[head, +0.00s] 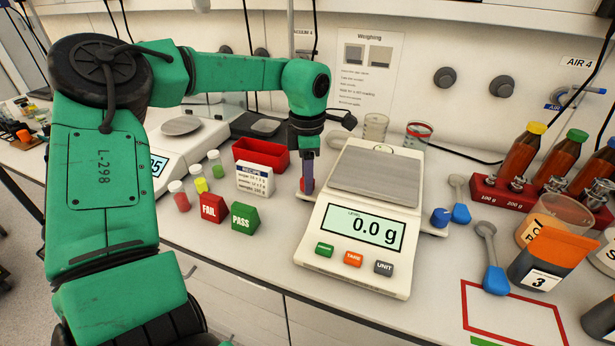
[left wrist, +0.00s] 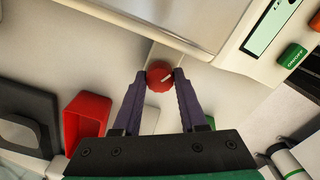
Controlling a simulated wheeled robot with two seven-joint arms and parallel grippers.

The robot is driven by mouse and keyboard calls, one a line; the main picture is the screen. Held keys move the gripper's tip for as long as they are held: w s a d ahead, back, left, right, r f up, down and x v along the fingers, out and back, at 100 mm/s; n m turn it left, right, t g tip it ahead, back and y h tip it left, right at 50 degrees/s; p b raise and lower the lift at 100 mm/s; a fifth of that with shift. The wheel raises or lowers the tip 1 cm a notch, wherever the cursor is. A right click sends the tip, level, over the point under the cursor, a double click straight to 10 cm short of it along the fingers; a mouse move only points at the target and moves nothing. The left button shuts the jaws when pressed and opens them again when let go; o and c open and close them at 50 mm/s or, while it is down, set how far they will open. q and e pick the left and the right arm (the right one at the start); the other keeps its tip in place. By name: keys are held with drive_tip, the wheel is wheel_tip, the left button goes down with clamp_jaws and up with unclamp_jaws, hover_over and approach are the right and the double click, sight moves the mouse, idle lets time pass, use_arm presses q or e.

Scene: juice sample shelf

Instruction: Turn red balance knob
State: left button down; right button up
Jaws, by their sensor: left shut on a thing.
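The red balance knob (left wrist: 160,76) sits on a small tab at the side of the white balance (head: 352,274), with a pale pointer mark on its top. My left gripper (left wrist: 160,80) has its two purple fingers on either side of the knob and is shut on it. In the head view my left gripper (head: 306,186) points down at the balance's left side and mostly hides the red knob. The balance display reads 0.0 g. A blue knob (head: 440,217) is on the balance's right side. My right gripper is not in view.
A red bin (head: 262,154), a recipe card (head: 254,180), FAIL (head: 211,207) and PASS (head: 244,217) blocks and small capped vials stand left of the balance.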

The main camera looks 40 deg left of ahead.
use_arm(q)
drive_tip(key=shift+w+r, duration=0.1)
drive_tip(key=shift+r, duration=0.05)
idle(0.3)
drive_tip(key=c, duration=0.7)
unclamp_jaws()
drive_tip(key=shift+c, duration=0.2)
wheel_tip(320, 180, up, 14)
drive_tip(key=shift+r, duration=0.25)
